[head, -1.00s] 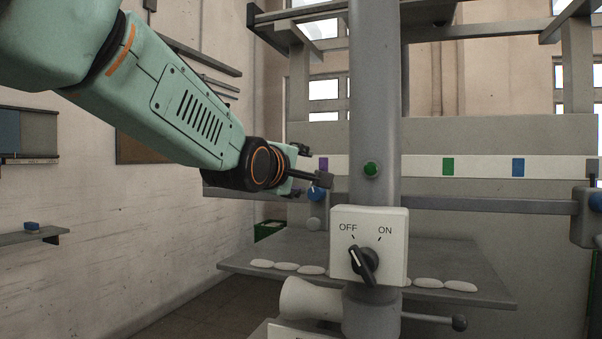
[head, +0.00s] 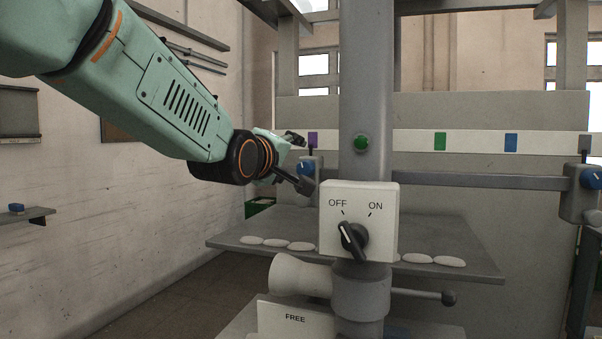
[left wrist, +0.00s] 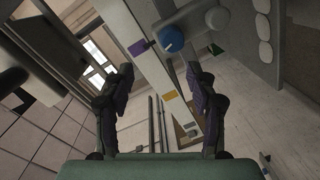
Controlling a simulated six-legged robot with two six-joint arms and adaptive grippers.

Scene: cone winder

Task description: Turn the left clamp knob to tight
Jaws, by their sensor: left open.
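The left clamp knob (head: 306,166) is blue with a pale pointer mark. It sits on the grey left clamp (head: 319,164) at the left of the rail, just left of the column. In the left wrist view the blue knob (left wrist: 171,39) is beyond the fingertips, a little right of centre. My left gripper (head: 297,161) is open in front of the knob, one finger above it and one below. In the left wrist view the gap between the fingers (left wrist: 159,76) is empty. It looks apart from the knob. My right gripper is in neither view.
A grey column (head: 366,80) with a green button (head: 361,143) and an OFF/ON switch box (head: 385,222) stands right of my gripper. A grey shelf (head: 470,250) carries several white pads below. A second clamp knob (head: 591,177) is at far right.

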